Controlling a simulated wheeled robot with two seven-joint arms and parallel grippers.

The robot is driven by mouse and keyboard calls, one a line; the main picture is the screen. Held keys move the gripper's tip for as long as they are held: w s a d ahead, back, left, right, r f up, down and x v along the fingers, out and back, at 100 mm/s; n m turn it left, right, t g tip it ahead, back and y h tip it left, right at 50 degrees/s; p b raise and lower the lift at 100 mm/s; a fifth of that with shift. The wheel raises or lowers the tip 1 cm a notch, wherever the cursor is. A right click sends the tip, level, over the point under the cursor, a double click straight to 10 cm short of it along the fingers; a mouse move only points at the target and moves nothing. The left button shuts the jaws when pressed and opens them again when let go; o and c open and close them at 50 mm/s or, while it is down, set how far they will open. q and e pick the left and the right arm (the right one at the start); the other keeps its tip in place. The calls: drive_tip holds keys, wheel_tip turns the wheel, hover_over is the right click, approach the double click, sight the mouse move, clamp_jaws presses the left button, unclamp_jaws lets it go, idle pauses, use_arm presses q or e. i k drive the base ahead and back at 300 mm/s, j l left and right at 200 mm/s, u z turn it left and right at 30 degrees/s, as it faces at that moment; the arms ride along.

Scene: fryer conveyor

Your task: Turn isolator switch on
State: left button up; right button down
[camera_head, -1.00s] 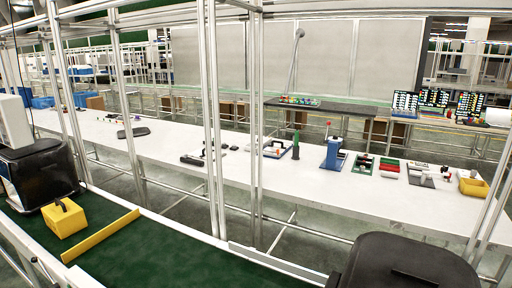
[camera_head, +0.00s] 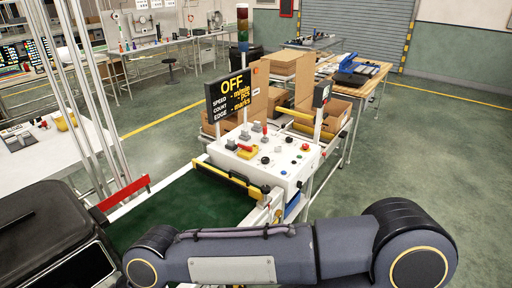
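A white control box (camera_head: 283,166) stands at the end of the green conveyor belt (camera_head: 185,207), its sloping top set with several knobs and buttons. A yellow piece with a red part (camera_head: 246,151) on the box's left side looks like the isolator switch, but its position is too small to tell. A red button (camera_head: 305,147) sits at the right. Neither gripper shows.
A signal tower (camera_head: 242,25) rises behind the display, looking unlit. Cardboard boxes (camera_head: 335,112) stand on a table behind the panel. A red bar (camera_head: 124,192) lies across the belt's far side. Metal posts stand at left. The floor at right is clear.

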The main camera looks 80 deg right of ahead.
sight(245, 147)
drive_tip(key=k+z, duration=0.15)
drive_tip(key=z, duration=1.6)
drive_tip(key=i+l+z, duration=0.35)
drive_tip(key=i+l, duration=0.2)
drive_tip(key=i+l+z, duration=0.35)
drive_tip(key=i, duration=0.3)
drive_tip(key=l+u, duration=0.1)
drive_tip(key=u, duration=0.3)
drive_tip(key=i+l+u, duration=0.1)
drive_tip(key=u, duration=0.3)
drive_tip(key=l+u, duration=0.15)
drive_tip(key=u, duration=0.25)
drive_tip(key=l+u, duration=0.1)
drive_tip(key=u, duration=0.3)
drive_tip(key=l, duration=1.25)
